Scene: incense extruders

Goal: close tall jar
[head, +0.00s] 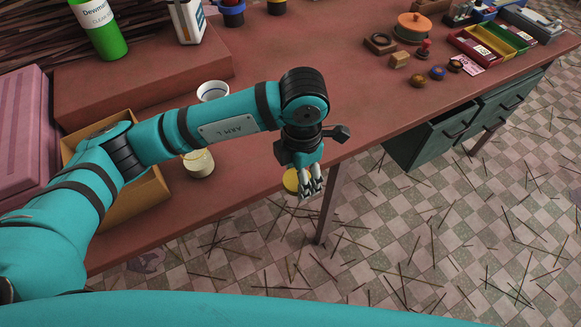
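A tall cream jar (199,164) stands upright on the red-brown table, beside the wooden box and below my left forearm. Its top rim is partly behind the arm, and no lid shows on it. A round yellow-gold lid (289,181) is at my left gripper (311,190), at the table's front edge. The gripper points down, its fingers close together, and appears shut on the lid. The fingers cover the lid's right side. The gripper is to the right of the jar and apart from it. My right gripper is not in view.
A wooden box (138,209) is left of the jar. A white bowl (213,90) is behind my arm. A green bottle (100,30) stands on the raised shelf. Small trays and tools fill the table's far right. The table between my arm and those tools is fairly clear.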

